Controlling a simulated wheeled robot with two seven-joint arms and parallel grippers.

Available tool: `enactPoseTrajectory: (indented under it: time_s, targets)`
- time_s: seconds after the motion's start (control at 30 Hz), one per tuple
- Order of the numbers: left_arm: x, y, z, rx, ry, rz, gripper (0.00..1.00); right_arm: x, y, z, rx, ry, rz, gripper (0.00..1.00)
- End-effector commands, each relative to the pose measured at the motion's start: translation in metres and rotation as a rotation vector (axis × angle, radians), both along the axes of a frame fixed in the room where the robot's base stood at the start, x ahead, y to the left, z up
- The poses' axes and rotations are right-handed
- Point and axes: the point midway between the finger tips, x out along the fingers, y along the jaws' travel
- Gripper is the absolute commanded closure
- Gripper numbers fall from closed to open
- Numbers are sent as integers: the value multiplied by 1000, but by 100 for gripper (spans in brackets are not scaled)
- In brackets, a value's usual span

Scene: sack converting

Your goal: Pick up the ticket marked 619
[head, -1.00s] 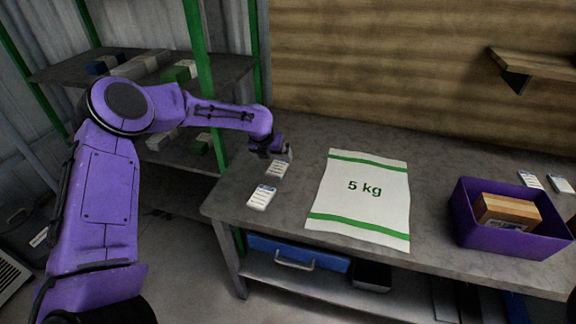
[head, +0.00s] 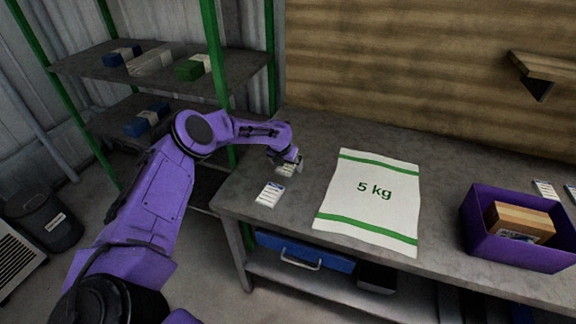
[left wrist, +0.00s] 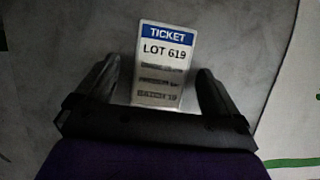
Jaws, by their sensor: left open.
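The ticket (left wrist: 164,62) reads LOT 619 in the left wrist view, white with a blue band at its top. It lies on the grey table, between and ahead of the fingers of my open left gripper (left wrist: 155,90). My right gripper is out of view.
A white sack (head: 370,215) marked 5 kg lies flat right of the tickets. A purple bin (head: 505,247) holding a brown block (head: 520,222) stands farther right, with more tickets (head: 545,190) behind. A shelf rack (head: 90,64) with boxes stands at the left.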

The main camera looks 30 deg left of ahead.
Motion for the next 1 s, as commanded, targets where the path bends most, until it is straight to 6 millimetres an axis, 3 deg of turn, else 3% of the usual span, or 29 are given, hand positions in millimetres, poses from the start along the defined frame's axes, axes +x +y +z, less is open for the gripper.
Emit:
enactPoseTrajectory:
  time_s: [0.1, 0.27, 0.3, 0.67, 0.83, 1.0]
  targets:
    - [0, 0, 0, 0, 0, -1, 7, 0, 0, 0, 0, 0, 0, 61]
    - [0, 0, 0, 0, 0, -1, 60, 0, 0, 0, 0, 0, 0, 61]
    - [0, 0, 0, 0, 0, -1, 66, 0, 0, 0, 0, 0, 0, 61]
    - [1, -1, 8, 0, -3, 0, 66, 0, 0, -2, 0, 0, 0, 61]
    - [0, -3, 36, 1, -5, -4, 66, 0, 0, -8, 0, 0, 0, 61]
    - [-15, -40, 80, 2, -6, -7, 66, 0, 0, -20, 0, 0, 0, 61]
